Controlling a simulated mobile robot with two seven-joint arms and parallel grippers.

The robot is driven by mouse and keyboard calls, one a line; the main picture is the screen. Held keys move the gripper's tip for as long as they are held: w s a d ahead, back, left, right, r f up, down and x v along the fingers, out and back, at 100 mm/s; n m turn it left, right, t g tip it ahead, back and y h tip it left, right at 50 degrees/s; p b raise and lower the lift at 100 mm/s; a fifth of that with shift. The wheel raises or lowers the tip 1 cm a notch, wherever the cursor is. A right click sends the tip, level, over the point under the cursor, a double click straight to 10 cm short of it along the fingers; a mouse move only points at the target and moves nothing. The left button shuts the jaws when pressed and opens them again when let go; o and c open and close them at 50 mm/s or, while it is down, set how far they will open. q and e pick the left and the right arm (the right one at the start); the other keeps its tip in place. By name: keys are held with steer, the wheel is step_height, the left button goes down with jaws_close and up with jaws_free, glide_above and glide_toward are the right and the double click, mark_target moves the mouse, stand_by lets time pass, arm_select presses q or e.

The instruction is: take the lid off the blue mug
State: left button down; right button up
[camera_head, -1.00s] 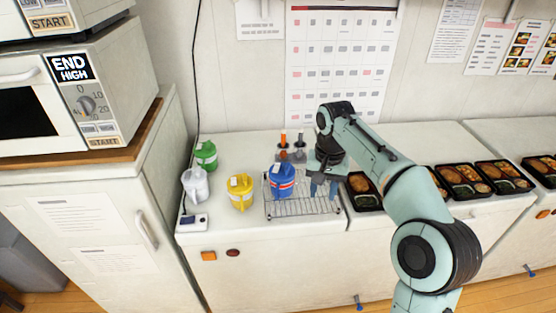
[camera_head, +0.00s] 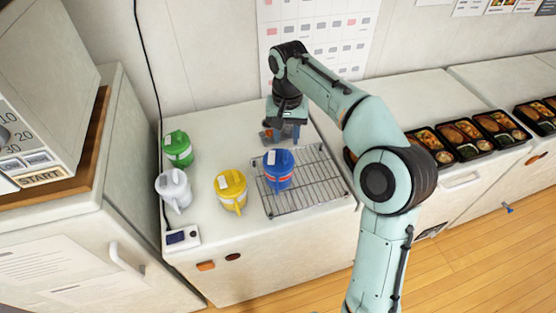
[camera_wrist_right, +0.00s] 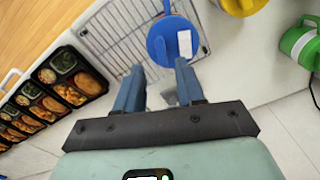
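The blue mug (camera_head: 278,172) stands upright on a wire rack, with a red and white band round its side. Its blue lid (camera_head: 277,157), with a white label, is on top; in the right wrist view the lid (camera_wrist_right: 163,47) shows from above. My right gripper (camera_head: 284,134) is just behind the mug in the head view. In the right wrist view its two blue fingers (camera_wrist_right: 160,76) are apart with nothing between them, and the lid lies just beyond their tips. Whether they touch the mug I cannot tell. My left gripper is not in view.
The wire rack (camera_head: 325,187) is bare right of the mug. A yellow mug (camera_head: 231,190), a white mug (camera_head: 174,190) and a green mug (camera_head: 178,149) stand to the left. A small device (camera_head: 182,237) lies at the front. Several bento trays (camera_head: 462,136) line the right.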

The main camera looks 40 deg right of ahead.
mark_target(285, 154)
step_height(285, 154, down, 3)
steer(key=shift+r, duration=0.1)
steer(key=shift+w+f, duration=0.2)
steer(key=shift+f, duration=0.3)
steer(key=f, duration=0.3)
steer(key=f+b, duration=0.1)
steer(key=shift+w+d+f, duration=0.2)
steer(key=shift+d+f, duration=0.1)
steer(key=shift+f, duration=0.05)
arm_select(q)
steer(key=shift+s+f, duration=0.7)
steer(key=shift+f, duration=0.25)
arm_select(e)
steer(key=shift+r, duration=0.1)
jaws_close()
